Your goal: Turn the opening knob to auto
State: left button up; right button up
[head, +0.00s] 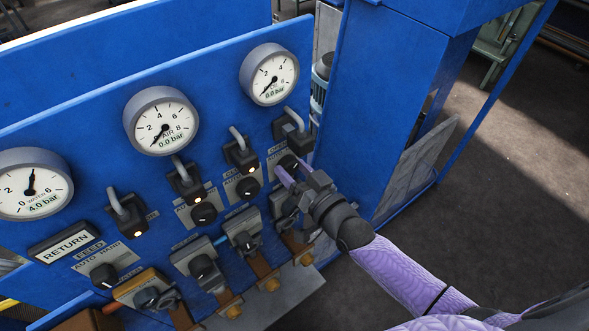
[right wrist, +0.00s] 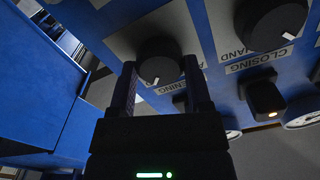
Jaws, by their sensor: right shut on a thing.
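The opening knob (right wrist: 158,62) is a round black knob on a pale label plate, partly lettered "ENING" in the right wrist view. Its white mark points toward the bottom of that view, slightly left. My right gripper (right wrist: 158,70) has one finger on each side of the knob and is shut on it. In the head view my right gripper (head: 293,171) reaches the right end of the blue panel (head: 90,140), and its fingers partly hide the knob (head: 287,160). I cannot read the knob's setting there. My left gripper is not in view.
Beside it is another black knob (right wrist: 275,22), near the words "HAND" and "CLOSING". A black switch (right wrist: 264,95) with a lit lamp is close to my right finger. Gauges (head: 269,74) line the panel's top. A blue cabinet (head: 385,90) stands right of the panel.

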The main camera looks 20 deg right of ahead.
jog(key=shift+n, duration=0.3)
jog(key=n+p, duration=0.1)
jog(key=n, duration=0.1)
jog(key=shift+n, duration=0.4)
jog(key=n+p, duration=0.1)
jog(key=n, duration=0.9)
jog(key=shift+a+f, duration=0.1)
jog(key=shift+n, duration=2.2)
jog(key=o, duration=1.3)
